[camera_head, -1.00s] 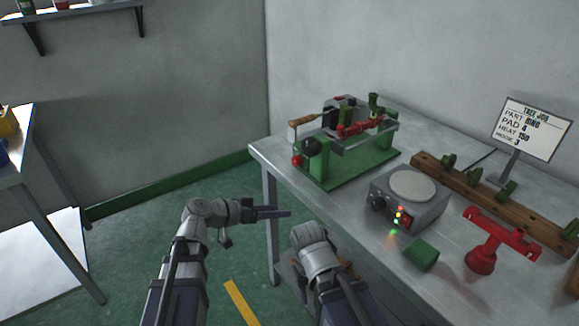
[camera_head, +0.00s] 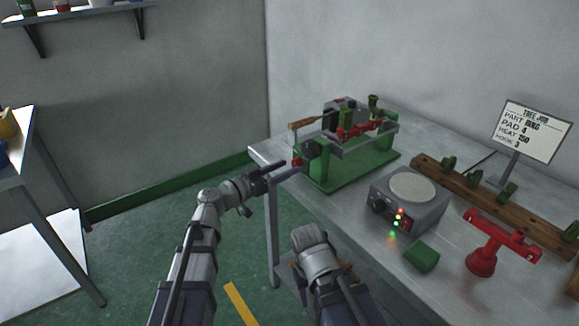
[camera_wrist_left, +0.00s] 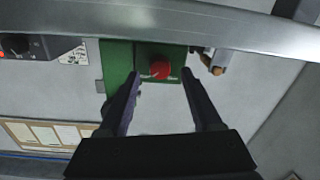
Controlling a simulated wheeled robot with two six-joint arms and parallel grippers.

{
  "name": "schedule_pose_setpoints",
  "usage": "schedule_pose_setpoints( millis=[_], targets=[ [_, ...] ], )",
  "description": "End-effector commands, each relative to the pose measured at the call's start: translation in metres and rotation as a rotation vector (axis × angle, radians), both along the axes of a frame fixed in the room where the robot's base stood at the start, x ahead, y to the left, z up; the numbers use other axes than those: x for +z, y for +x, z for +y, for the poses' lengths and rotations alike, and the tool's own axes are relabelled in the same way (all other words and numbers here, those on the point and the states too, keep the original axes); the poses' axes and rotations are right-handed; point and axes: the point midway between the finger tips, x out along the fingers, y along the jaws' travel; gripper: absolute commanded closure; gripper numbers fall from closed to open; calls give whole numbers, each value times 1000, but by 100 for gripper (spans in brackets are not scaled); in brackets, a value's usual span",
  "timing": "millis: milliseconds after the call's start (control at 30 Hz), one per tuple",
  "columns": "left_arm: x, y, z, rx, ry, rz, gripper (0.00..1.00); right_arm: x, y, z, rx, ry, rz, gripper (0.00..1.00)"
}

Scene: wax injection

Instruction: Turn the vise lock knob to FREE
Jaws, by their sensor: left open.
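The vise is a green machine (camera_head: 345,172) with red and grey parts at the back left of the metal table. Its red lock knob (camera_head: 297,162) sits on the near left end. In the left wrist view the round red knob (camera_wrist_left: 160,70) is on a green block, with small white labels at both sides. My left gripper (camera_head: 277,171) is open and empty, just left of the knob in the head view. In the left wrist view its fingertips (camera_wrist_left: 160,76) flank the knob without visible contact. The fingers of my right gripper are not clearly seen.
A grey hot plate (camera_head: 408,200), a green block (camera_head: 421,257), a red stand (camera_head: 483,260) and a wooden rail (camera_head: 470,190) stand on the table (camera_head: 450,285). A job sign (camera_head: 533,130) stands behind them.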

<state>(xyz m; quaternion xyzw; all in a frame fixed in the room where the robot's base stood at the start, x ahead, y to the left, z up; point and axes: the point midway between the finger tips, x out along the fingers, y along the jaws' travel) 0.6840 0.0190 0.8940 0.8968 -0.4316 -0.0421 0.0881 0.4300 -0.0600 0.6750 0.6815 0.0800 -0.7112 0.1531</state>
Motion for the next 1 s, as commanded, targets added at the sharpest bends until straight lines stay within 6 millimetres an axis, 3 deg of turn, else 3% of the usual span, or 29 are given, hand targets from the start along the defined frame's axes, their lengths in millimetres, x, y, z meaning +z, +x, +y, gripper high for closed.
schedule_pose_setpoints(
  millis=[200,533,1000],
  targets=[
    [0,12,-15,0,0,0,34,0,0,0,0,0,0,50],
    [0,13,-16,1,0,0,34,0,0,0,0,0,0,50],
    [0,13,-16,1,0,0,87,0,0,0,0,0,0,50]
  ],
)
